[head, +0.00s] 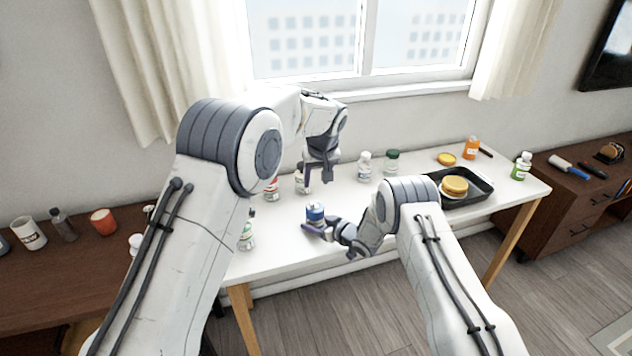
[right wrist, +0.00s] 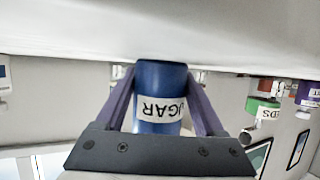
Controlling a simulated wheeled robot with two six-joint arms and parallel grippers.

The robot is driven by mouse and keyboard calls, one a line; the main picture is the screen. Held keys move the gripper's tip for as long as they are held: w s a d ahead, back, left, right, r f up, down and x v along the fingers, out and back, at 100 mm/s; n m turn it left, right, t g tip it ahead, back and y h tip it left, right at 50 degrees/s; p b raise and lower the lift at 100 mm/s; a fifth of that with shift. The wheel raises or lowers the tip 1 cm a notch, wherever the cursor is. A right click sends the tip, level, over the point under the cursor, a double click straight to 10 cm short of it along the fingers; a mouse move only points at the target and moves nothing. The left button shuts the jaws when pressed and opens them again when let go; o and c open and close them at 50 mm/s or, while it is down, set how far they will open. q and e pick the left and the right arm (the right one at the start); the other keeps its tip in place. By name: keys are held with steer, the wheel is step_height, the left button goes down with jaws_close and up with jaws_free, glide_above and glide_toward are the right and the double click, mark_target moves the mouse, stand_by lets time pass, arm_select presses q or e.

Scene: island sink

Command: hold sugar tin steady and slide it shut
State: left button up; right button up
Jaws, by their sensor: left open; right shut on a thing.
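The sugar tin (head: 315,210) is a small blue tin with a white label band, upright on the white table near its front edge. In the right wrist view the tin (right wrist: 158,80) appears upside down, with its label partly readable. My right gripper (head: 318,230) is shut on the tin, a finger on each side of it. My left gripper (head: 317,184) is open and empty, pointing down above the table, behind the tin and apart from it. How far the tin's lid is open cannot be told.
A red-labelled bottle (head: 271,188) and a green-topped bottle (head: 247,236) stand left of the tin. A white bottle (head: 364,167) and a green-lidded jar (head: 391,162) stand behind right. A black tray (head: 478,188) holds a sandwich-like stack (head: 453,187). Table around the tin is mostly clear.

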steer(key=o, duration=1.5)
steer(key=shift+c, duration=0.2)
